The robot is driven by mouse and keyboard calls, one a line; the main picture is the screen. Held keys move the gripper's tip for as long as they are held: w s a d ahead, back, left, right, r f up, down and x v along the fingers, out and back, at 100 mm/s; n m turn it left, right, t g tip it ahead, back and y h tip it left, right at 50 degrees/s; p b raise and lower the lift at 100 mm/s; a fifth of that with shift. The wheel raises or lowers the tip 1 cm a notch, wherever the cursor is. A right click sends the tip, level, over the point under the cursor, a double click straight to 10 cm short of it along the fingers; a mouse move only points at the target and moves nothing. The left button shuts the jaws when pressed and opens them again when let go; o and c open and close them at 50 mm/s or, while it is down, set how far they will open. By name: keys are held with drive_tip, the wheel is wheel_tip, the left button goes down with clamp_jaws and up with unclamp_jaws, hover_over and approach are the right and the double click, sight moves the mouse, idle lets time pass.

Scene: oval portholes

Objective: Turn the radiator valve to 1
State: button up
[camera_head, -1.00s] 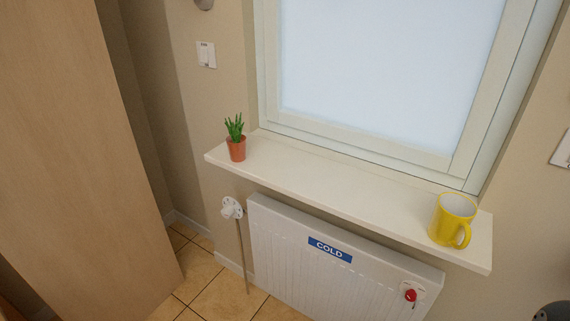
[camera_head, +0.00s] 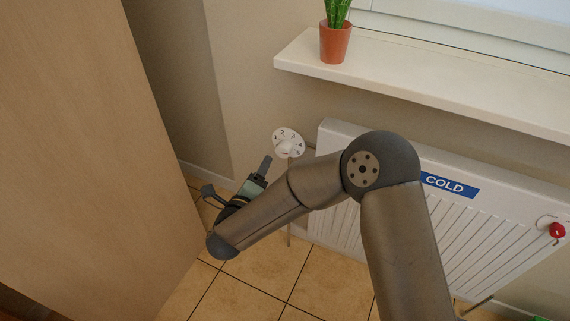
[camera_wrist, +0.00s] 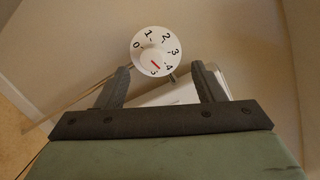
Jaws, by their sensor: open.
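The radiator valve is a white round dial (camera_head: 288,142) at the left end of the radiator. In the wrist view, the dial (camera_wrist: 152,50) carries the numbers 0 to 5. A short red mark sits low on its knob, near the 4 and 5, closest to which I cannot tell exactly. My gripper (camera_head: 237,173) is to the lower left of the dial in the head view. In the wrist view, my gripper (camera_wrist: 161,70) is open and empty, its two dark fingers spread to either side below the dial. The dial appears beyond the fingertips; no contact shows.
A white radiator (camera_head: 335,140) with a blue COLD sign (camera_head: 449,186) and a red knob (camera_head: 557,230) stands under the sill (camera_head: 420,90). A potted plant (camera_head: 335,42) sits on the sill. A wooden panel (camera_head: 80,160) rises at the left.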

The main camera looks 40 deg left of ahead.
sight(281, 152)
drive_tip(key=s+f+m+t+h+b, duration=0.1)
drive_tip(key=s+f+m+h, duration=0.1)
drive_tip(key=s+f+m, duration=0.15)
drive_tip(key=x, duration=1.1)
drive_tip(key=d+b+x, duration=0.1)
drive_tip(key=x, duration=0.4)
drive_tip(key=shift+w+r, duration=0.1)
drive_tip(key=shift+w, duration=0.35)
drive_tip(key=c, duration=1)
